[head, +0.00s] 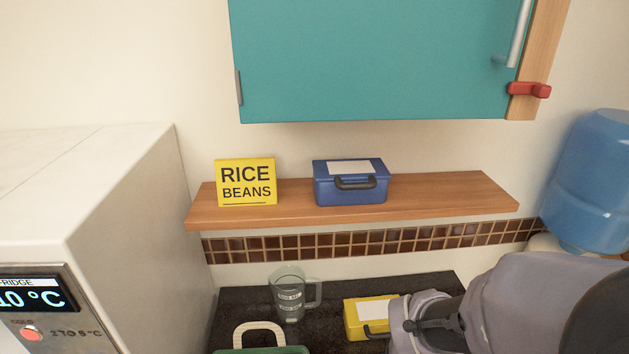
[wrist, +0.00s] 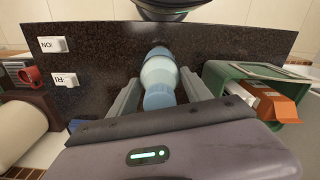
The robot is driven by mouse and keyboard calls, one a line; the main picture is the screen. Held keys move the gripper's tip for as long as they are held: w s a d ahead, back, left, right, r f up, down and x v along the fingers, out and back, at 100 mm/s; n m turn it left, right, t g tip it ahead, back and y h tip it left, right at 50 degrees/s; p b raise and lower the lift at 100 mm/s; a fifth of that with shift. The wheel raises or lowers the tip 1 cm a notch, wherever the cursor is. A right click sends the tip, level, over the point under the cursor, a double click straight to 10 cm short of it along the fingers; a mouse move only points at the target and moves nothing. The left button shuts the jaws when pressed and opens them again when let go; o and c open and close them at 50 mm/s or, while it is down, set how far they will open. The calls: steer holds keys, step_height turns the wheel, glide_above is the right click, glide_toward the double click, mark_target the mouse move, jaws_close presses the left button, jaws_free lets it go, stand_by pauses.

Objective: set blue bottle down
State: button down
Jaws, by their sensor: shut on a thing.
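In the wrist view, the blue bottle (wrist: 159,75) is between the two grey fingers of my gripper (wrist: 160,90), which is shut on it. Its pale blue body and darker blue ends show. The dark speckled counter (wrist: 105,45) lies behind it. I cannot tell whether the bottle touches the counter or hangs above it. In the head view my arm covers the lower right, and the held bottle is hidden there.
A green crate (wrist: 225,98) with an orange box (wrist: 275,102) is beside the gripper. White labels (wrist: 52,44) lie on the counter. In the head view, a clear measuring jug (head: 290,297) and yellow box (head: 355,319) stand below a wooden shelf (head: 440,197). A large water bottle (head: 590,185) stands right.

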steer(key=w+f, duration=0.2)
steer(key=w, duration=0.5)
steer(key=w+f, duration=0.2)
steer(key=w, duration=0.4)
steer(key=shift+w+f+b, duration=0.3)
steer(key=shift+w+f, duration=0.05)
steer(key=shift+f, duration=0.05)
steer(key=shift+s+f, duration=0.1)
steer(key=shift+f, duration=0.15)
steer(key=shift+c, duration=2.3)
jaws_free()
